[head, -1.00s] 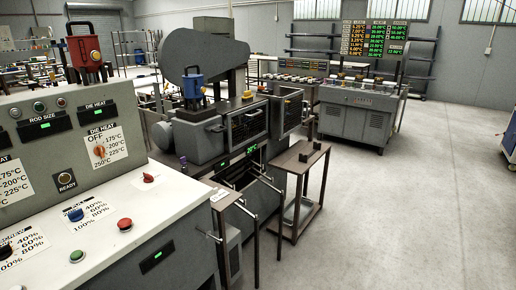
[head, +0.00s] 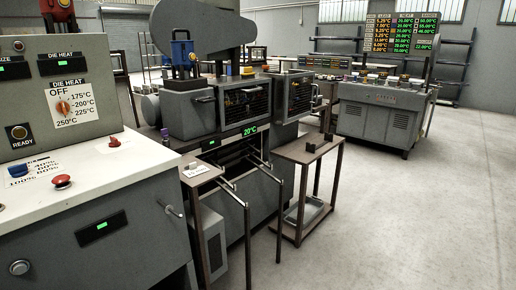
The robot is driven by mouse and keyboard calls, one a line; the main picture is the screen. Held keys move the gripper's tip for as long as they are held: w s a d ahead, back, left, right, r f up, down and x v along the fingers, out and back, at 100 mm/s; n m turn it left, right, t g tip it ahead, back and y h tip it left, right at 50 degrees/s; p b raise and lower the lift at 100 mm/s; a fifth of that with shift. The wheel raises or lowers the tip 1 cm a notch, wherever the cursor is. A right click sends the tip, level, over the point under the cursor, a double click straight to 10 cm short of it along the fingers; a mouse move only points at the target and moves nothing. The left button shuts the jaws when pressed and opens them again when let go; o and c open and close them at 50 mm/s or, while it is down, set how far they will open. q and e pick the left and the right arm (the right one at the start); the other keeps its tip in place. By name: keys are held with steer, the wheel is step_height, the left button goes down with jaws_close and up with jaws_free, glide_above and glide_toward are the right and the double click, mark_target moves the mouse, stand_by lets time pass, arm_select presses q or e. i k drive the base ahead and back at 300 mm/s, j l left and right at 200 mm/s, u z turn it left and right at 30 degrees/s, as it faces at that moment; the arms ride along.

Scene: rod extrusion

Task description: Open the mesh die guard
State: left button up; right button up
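The extrusion machine (head: 180,116) stands left of the middle in the head view, a grey body with a large belt cover on top. A dark mesh panel (head: 245,104) is set in its front. A second, similar mesh panel (head: 302,97) is on the box at its right end. I cannot tell which of the two is the die guard. A bar handle (head: 206,99) shows beside the left panel. Both panels look shut. A green 20°C display (head: 249,130) sits below them. Neither of my grippers is in view.
A control console (head: 75,225) with a die heat knob (head: 62,107) and red button (head: 61,181) fills the near left. A narrow stand (head: 205,172) and a small brown table (head: 308,150) stand before the machine. Open floor (head: 400,220) lies at right.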

mark_target(286, 120)
steer(key=i+l, duration=0.3)
steer(key=i+l+u, duration=0.1)
steer(key=i+l, duration=0.15)
steer(key=l, duration=0.15)
steer(key=i+l, duration=0.25)
steer(key=l, duration=0.15)
steer(key=i+l+u, duration=0.1)
steer(key=i+l, duration=0.45)
steer(key=l, duration=0.2)
steer(key=i+l+u, duration=0.1)
steer(key=i+l, duration=0.15)
steer(key=l, duration=0.15)
steer(key=i+l, duration=0.25)
steer(key=l, duration=0.15)
